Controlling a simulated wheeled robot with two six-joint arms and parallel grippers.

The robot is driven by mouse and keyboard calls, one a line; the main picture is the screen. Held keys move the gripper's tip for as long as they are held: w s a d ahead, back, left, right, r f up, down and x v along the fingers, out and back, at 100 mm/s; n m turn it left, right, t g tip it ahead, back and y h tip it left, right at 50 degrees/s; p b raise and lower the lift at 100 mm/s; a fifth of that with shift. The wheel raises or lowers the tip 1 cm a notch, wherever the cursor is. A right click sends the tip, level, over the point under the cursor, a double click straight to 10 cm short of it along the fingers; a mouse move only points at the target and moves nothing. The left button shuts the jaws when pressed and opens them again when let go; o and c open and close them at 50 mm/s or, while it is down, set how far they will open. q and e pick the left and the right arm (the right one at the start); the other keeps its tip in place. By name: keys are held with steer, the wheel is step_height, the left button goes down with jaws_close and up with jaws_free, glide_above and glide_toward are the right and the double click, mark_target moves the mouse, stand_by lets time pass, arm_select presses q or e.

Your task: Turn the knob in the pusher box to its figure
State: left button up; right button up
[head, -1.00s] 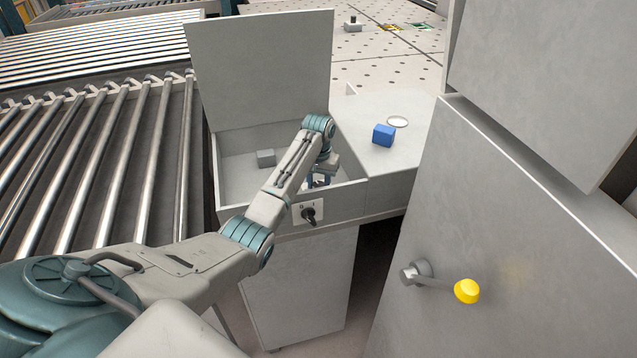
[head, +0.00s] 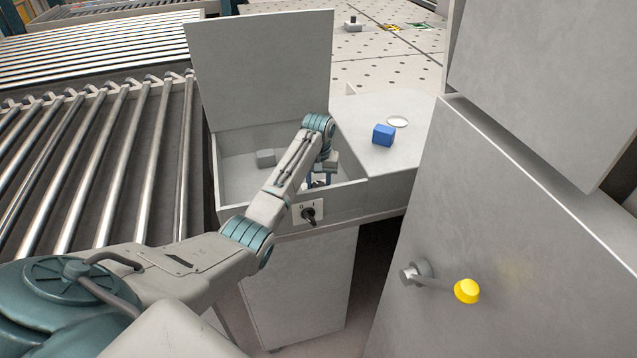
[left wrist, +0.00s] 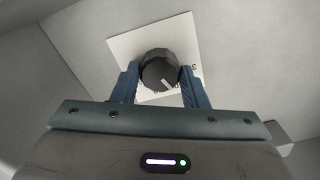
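The pusher box (head: 345,198) stands open with its lid (head: 262,70) raised. Inside it, in the left wrist view, a round black knob (left wrist: 158,66) sits on a white square plate (left wrist: 122,46). The knob's pale pointer line slants to the lower right. A 3 shows at the plate's right; other marks are partly hidden. My left gripper (left wrist: 160,68) reaches down into the box, its blue fingers on either side of the knob and seemingly touching it. In the head view my left gripper (head: 320,180) is partly hidden by the box wall. My right gripper is out of view.
A grey block (head: 265,157) lies in the box. A black rotary switch (head: 308,214) is on its front wall. A blue block (head: 384,135) and a white disc (head: 398,122) lie on the surface beside it. A cabinet with a yellow-knobbed handle (head: 467,291) stands right; rollers (head: 90,170) left.

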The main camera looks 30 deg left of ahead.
mark_target(318, 184)
arm_select(q)
steer(key=o, duration=0.3)
steer(key=shift+r, duration=0.15)
steer(key=shift+r+b, duration=0.35)
step_height(318, 184, up, 5)
steer(key=shift+r+b, duration=0.1)
steer(key=shift+b, duration=0.85)
steer(key=shift+r+p, duration=1.35)
steer(key=shift+r, duration=1.05)
steer(key=shift+f, duration=0.1)
